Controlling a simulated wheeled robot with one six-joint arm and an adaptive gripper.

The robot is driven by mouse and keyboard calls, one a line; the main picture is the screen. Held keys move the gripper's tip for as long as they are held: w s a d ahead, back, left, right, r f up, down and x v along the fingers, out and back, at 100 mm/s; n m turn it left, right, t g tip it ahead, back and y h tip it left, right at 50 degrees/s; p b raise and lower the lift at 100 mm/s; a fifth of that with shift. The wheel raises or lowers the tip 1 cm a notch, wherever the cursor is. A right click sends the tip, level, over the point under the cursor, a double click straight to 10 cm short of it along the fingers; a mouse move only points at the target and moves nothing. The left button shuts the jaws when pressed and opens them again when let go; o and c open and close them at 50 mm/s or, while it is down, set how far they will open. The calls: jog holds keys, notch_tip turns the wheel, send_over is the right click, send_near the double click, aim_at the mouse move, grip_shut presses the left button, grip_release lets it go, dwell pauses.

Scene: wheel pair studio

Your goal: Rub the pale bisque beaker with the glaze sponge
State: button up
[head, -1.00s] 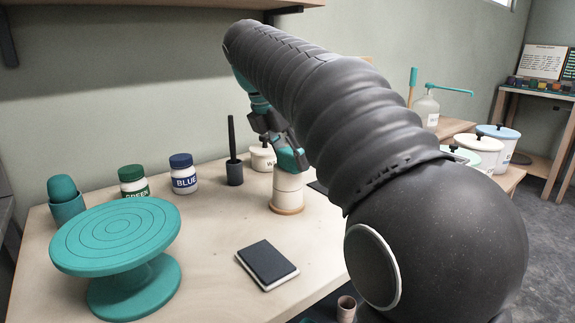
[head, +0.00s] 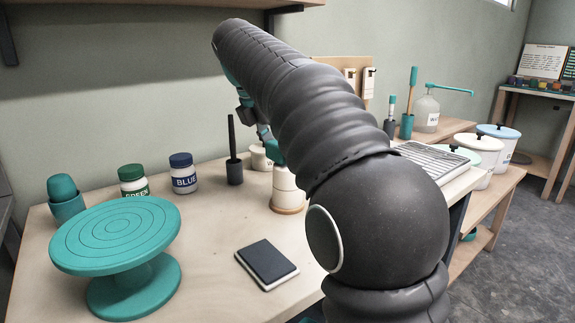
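The pale bisque beaker (head: 287,192) stands upright on the workbench, cream with a tan band at its foot; my arm partly covers its right side. My gripper (head: 270,146) is behind and above the beaker, mostly hidden by my arm, with only teal and dark parts showing. I cannot tell whether it touches the beaker or holds anything. No thing is clearly the glaze sponge. A dark flat pad with a pale edge (head: 267,264) lies at the front of the bench.
A teal banding wheel (head: 117,237) fills the bench's left front. A green-labelled jar (head: 133,183), a blue-labelled jar (head: 183,175), a dark pot with an upright stick (head: 234,172) and a pale lidded jar (head: 259,158) stand at the back. A ribbed tray (head: 433,158) lies right.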

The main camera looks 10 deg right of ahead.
jog(key=shift+s+d+f+b, duration=0.1)
jog(key=shift+s+d+b, duration=0.15)
jog(key=shift+s, duration=0.4)
jog(key=shift+s+d+b, duration=0.2)
jog(key=shift+s+d, duration=0.1)
jog(key=shift+s, duration=0.4)
jog(key=shift+s+d+f+b, duration=0.1)
jog(key=shift+s+d+b, duration=0.15)
jog(key=shift+s, duration=0.4)
jog(key=shift+w+a+r+p, duration=0.1)
jog(key=shift+w+a+p, duration=0.1)
jog(key=shift+w+p, duration=0.25)
jog(key=shift+w+a+r+p, duration=0.1)
jog(key=shift+w+a+p, duration=0.05)
jog(key=shift+w+p, duration=0.3)
jog(key=shift+w+a+f, duration=0.2)
jog(key=shift+w+a, duration=0.1)
jog(key=shift+w, duration=0.3)
jog(key=shift+w+a+f, duration=0.15)
jog(key=shift+w+a, duration=0.1)
jog(key=shift+w, duration=0.35)
jog(key=shift+r, duration=0.1)
jog(key=shift+w+r, duration=0.1)
jog(key=shift+r, duration=0.55)
